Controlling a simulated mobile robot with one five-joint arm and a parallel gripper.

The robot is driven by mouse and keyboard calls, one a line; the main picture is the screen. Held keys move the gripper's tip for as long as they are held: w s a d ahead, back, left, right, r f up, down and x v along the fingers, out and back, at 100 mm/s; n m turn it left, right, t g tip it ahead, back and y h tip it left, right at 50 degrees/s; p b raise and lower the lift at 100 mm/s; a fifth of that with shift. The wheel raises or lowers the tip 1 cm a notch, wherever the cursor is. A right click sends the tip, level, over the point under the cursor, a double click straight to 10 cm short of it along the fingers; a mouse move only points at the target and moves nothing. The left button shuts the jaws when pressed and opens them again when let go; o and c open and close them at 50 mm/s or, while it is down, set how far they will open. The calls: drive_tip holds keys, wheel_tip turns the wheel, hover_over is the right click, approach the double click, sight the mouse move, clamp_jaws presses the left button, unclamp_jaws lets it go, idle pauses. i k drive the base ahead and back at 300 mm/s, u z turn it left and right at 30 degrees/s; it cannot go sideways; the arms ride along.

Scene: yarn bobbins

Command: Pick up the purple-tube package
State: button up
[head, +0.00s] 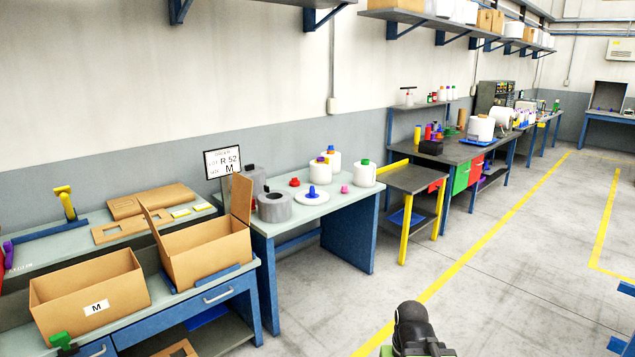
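Several white yarn packages stand on the pale-topped bench (290,226) in the middle. No fingers can be made out. It is well apart from the bench, over the floor.
A flat white package with a blue tube (312,196) and a grey package (274,207) stand nearer on the bench. Open cardboard boxes (90,298) (205,252) stand at left. A yellow-legged side table (412,178) stands at right.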

sight(319, 173)
drive_tip(key=z, duration=0.35)
drive_tip(key=k, duration=0.6)
drive_tip(key=z, duration=0.75)
drive_tip(key=k, duration=0.85)
drive_tip(key=z, duration=0.45)
drive_tip(key=i, duration=1.65)
drive_tip(key=u, duration=0.55)
drive_tip(key=i, duration=2.1)
drive_tip(key=u, duration=0.7)
drive_tip(key=i, duration=2.2)
drive_tip(key=u, duration=1.45)
drive_tip(key=i, duration=1.7)
drive_tip(key=u, duration=1.3)
drive_tip(key=i, duration=0.35)
drive_tip(key=u, duration=0.25)
